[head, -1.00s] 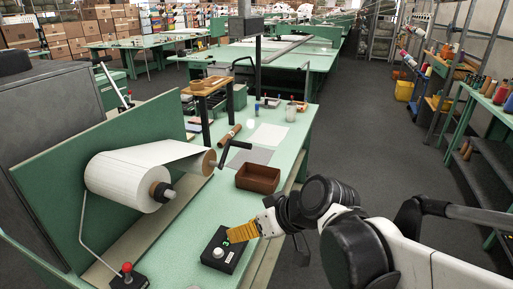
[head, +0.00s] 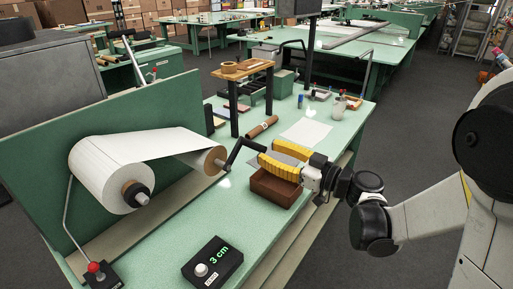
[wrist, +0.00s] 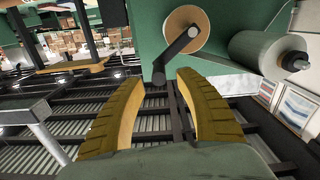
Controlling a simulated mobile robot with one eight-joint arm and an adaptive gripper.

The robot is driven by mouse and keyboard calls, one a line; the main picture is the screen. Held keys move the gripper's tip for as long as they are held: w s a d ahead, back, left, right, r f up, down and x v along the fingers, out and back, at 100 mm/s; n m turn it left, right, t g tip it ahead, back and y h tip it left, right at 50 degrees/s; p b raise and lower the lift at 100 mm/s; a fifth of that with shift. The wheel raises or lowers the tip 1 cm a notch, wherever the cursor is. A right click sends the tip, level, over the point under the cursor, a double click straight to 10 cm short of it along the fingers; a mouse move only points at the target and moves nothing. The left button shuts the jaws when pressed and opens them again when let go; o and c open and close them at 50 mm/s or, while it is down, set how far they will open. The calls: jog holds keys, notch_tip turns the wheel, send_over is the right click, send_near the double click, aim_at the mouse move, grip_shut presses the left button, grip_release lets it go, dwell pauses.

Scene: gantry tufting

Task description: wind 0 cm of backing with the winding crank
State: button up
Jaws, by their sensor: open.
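The black winding crank (head: 234,153) sits on the end of the take-up roll (head: 208,160), with its arm angled up and its handle pointing right. In the wrist view the crank (wrist: 179,53) hangs down to the left from the roll's end. My gripper (head: 260,153), with yellow ribbed fingers, is open at the crank handle. In the wrist view the handle end lies just ahead, between the fingertips (wrist: 158,78). I cannot tell whether they touch it. A wide roll of white backing (head: 108,172) feeds the take-up roll. The black counter box (head: 212,262) reads "3 cm" in green.
A brown tube (head: 262,127) and a wooden stand (head: 247,69) are behind. The green bench (head: 170,235) is clear around the counter box.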

aim_at(243, 141)
jog(key=b+x, duration=0.1)
jog(key=x, duration=0.4)
jog(key=shift+w+a, duration=0.1)
jog(key=shift+w, duration=0.05)
grip_shut()
